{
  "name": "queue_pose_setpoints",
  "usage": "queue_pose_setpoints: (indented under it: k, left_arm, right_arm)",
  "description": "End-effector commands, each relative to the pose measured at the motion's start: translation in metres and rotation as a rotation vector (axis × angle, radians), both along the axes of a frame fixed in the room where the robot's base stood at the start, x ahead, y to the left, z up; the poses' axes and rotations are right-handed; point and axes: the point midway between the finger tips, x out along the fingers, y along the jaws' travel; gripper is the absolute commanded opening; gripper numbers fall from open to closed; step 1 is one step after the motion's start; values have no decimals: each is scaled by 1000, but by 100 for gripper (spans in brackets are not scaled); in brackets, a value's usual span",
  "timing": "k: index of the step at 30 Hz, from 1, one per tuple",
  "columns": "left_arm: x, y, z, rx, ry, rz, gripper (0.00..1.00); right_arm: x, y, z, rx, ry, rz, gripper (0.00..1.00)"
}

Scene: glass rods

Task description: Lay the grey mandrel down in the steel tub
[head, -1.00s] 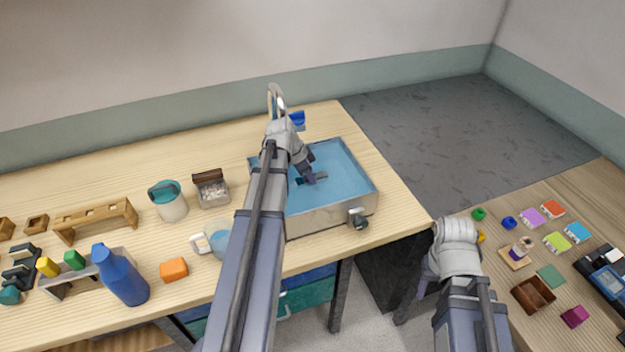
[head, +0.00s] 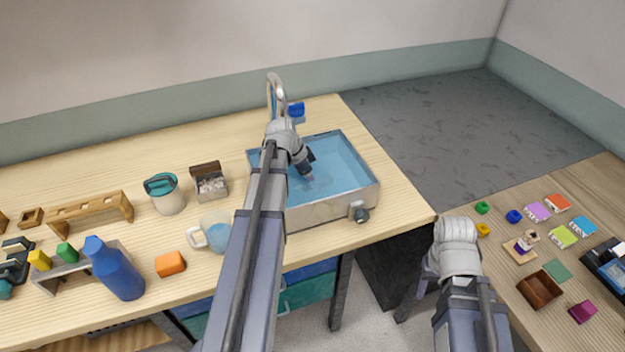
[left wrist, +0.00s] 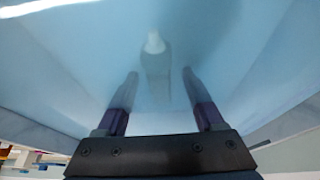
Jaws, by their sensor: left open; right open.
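The steel tub (head: 330,214) stands at the right end of the wooden bench and holds blue water. My left gripper (head: 309,181) reaches down into the tub. In the left wrist view, my left gripper (left wrist: 163,88) is open, its two fingers apart. A grey, rod-like thing with a pale end, seemingly the mandrel (left wrist: 156,68), shows blurred through the water between and beyond the fingers, touching neither. I cannot make out the mandrel in the head view. My right gripper (head: 422,284) hangs by the gap between the benches, open and away from the tub.
A glass mug (head: 217,232), a teal-lidded pot (head: 165,194) and a blue bottle (head: 115,270) stand to the left.

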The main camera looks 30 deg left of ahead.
Motion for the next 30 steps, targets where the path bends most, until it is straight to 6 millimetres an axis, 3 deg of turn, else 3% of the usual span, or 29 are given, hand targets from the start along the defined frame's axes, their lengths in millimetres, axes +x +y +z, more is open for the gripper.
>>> queue_pose_setpoints:
  k: [11,25,30]
  left_arm:
    - [-2,1,7,0,0,0,69]
    - [-18,15,61,0,0,1,69]
    - [-22,19,73,0,0,1,69]
  right_arm:
    - [0,0,7,0,0,0,50]
    - [0,0,61,0,0,0,50]
    - [0,0,73,0,0,0,50]
